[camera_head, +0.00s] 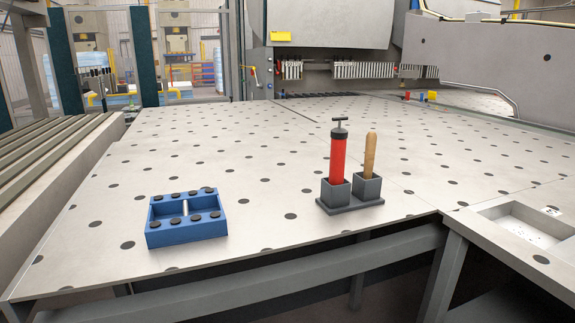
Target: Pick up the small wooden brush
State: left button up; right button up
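A wooden handle (370,156), likely that of the small wooden brush, stands upright in the right-hand cup of a dark grey two-cup holder (349,207). Its lower end is hidden inside the cup. The holder sits near the front edge of the perforated table (250,165). A red cylinder with a black top and T-shaped handle (338,158) stands upright in the left-hand cup, close beside the wooden handle. Neither of my grippers shows in the head view.
A blue block with black round studs and an open middle (187,218) sits left of the holder. A grey tray (533,228) is at the right front. The table is clear behind the holder, up to the large machine (327,36).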

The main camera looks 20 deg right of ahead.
aim_at(371, 138)
jog(key=z, duration=1.55)
